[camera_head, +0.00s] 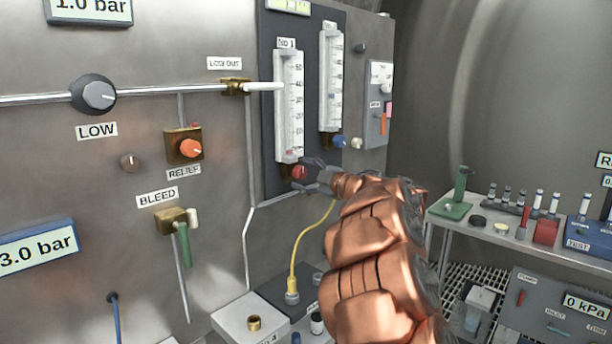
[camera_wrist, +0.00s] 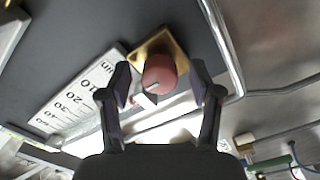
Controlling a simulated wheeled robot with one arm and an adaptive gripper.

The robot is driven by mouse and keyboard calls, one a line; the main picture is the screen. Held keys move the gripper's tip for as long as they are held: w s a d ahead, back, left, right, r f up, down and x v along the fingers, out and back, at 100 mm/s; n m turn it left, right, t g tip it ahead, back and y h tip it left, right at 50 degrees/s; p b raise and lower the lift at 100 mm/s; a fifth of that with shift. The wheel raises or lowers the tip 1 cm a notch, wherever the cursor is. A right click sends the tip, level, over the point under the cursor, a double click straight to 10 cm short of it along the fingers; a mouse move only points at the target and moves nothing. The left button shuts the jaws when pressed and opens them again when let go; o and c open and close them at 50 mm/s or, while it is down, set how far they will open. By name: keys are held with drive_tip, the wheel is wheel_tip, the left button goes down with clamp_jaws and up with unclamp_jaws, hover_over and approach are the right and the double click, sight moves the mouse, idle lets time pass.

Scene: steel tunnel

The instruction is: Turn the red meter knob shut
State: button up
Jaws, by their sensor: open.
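The red meter knob (camera_head: 299,172) sits at the foot of the No 1 flow meter (camera_head: 289,105) on the dark panel. In the wrist view the red knob (camera_wrist: 160,74) has a white mark and sits on a brass block (camera_wrist: 172,43). My gripper (camera_head: 310,174) is at the knob, coming from the right. In the wrist view my gripper's fingers (camera_wrist: 160,88) are open, one on each side of the knob, with a gap showing on both sides. Whether the tips reach past the knob's face is hard to tell.
A second meter (camera_head: 331,80) with a blue knob (camera_head: 340,142) stands just right. A metal pipe (camera_wrist: 224,48) runs close to the knob. A yellow hose (camera_head: 294,250) hangs below. A bench (camera_head: 436,217) with small items stands at the right.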

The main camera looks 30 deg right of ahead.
drive_tip(key=v, duration=1.2)
idle(0.6)
drive_tip(key=d+r+m+g+h+p, duration=0.1)
drive_tip(key=d+r+m+h+p, duration=0.3)
drive_tip(key=r+m+h, duration=0.7)
drive_tip(key=s+a+f+m+g+y+p, duration=0.2)
drive_tip(key=s+a+f+m+g+p, duration=0.35)
drive_tip(key=s+a+f+g, duration=1)
drive_tip(key=s+a+f+n+g+y+p, duration=0.1)
drive_tip(key=s+a+f, duration=0.3)
drive_tip(key=s+a, duration=0.5)
drive_tip(key=s+a+f+n+g+y+p, duration=0.1)
drive_tip(key=s+a+f+y, duration=0.3)
drive_tip(key=s+a, duration=0.6)
drive_tip(key=shift+s+a+f+g, duration=0.35)
drive_tip(key=shift+s+f+g, duration=0.1)
drive_tip(key=shift+s+f, duration=0.15)
